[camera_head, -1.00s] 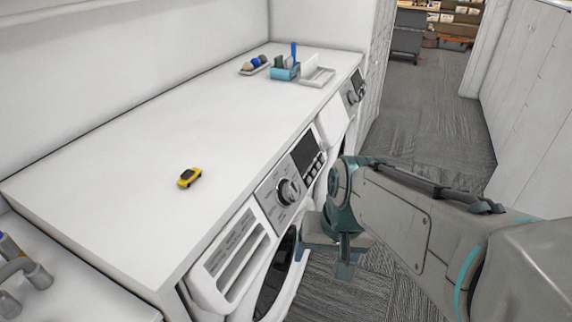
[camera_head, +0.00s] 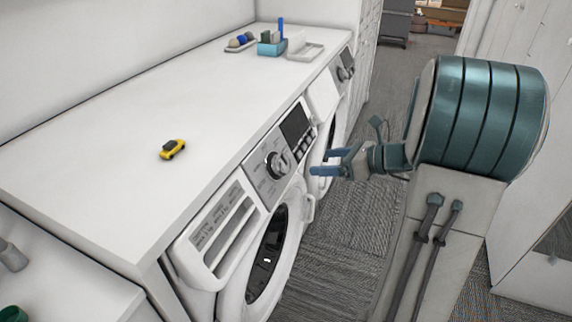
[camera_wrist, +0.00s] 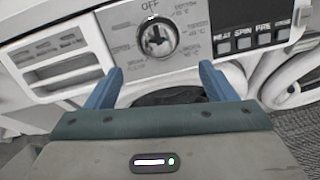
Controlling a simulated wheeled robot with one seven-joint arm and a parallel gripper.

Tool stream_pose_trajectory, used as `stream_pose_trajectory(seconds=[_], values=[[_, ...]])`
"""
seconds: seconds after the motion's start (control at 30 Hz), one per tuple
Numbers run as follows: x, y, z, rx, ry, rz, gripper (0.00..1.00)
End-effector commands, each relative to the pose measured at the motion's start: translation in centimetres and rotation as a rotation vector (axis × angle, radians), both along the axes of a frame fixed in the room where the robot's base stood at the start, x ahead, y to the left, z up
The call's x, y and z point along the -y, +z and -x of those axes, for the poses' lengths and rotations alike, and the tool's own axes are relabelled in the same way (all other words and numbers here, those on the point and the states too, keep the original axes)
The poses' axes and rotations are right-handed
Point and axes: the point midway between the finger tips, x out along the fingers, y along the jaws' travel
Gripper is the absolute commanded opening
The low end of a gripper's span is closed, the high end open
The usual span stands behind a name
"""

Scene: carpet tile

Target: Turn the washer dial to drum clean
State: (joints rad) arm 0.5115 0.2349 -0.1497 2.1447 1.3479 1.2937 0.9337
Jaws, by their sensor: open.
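The washer dial (camera_head: 278,165) is a round silver knob on the grey control panel of the nearer washer (camera_head: 262,262). In the wrist view the dial (camera_wrist: 158,38) sits at the top middle, with "OFF" printed above it. My gripper (camera_head: 326,162) points left toward the panel, apart from the dial and to its right in the head view. In the wrist view its two blue fingers (camera_wrist: 160,80) are spread wide, below the dial, with nothing between them. I cannot read a drum clean mark; most dial labels are too small.
A dark display (camera_head: 295,124) with several buttons is right of the dial. An open-looking drawer front (camera_head: 218,232) is left of it. A yellow toy car (camera_head: 172,149) lies on the white counter (camera_head: 120,130). A second washer stands farther back. Carpet floor (camera_head: 350,235) is clear.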

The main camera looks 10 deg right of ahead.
Motion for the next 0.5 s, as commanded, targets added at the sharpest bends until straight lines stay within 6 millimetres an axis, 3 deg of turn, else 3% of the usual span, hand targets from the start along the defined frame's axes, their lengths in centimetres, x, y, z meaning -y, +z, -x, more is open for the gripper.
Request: stream_pose_trajectory(seconds=[0.5], values=[[-7.4, -4.0, -6.0, -0.001, 0.005, 0.002, 0.77]])
